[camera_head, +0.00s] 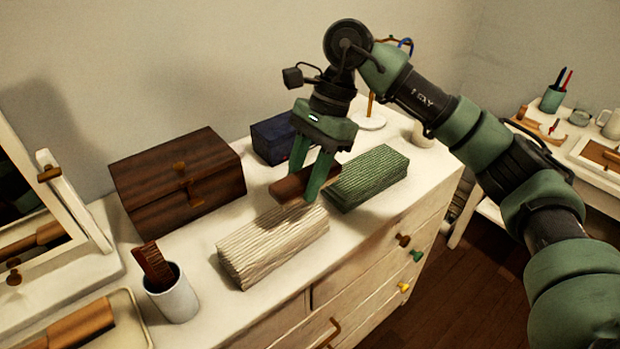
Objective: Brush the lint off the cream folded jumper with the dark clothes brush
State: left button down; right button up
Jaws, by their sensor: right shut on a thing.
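The cream folded jumper (272,245) lies as a ribbed block on the white dresser top, near its front edge. My right gripper (303,184) points down at the jumper's far end, shut on the dark clothes brush (287,188), a reddish-brown block. The brush is level, at the jumper's far edge. I cannot tell whether it touches the knit. Part of the brush is hidden behind a finger. I cannot make out any lint. My left gripper is not in view.
A green folded knit (368,178) lies close to the right of the brush. A dark blue box (273,138) and a brown wooden box (178,180) stand behind. A white cup (173,297) with a brown comb stands left. The dresser top (205,250) is clear between cup and jumper.

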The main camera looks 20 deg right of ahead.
jog(key=shift+d+f, duration=0.1)
jog(key=shift+f, duration=0.2)
jog(key=shift+r+p, duration=0.35)
jog(key=shift+r, duration=0.15)
jog(key=shift+w+a+r+p, duration=0.1)
jog(key=shift+a+r+p, duration=0.2)
jog(key=shift+r, duration=0.25)
jog(key=shift+w+a+r+p, duration=0.1)
jog(key=shift+a+r+p, duration=0.1)
jog(key=shift+r+p, duration=0.3)
jog(key=shift+s+r, duration=0.1)
jog(key=shift+r, duration=0.05)
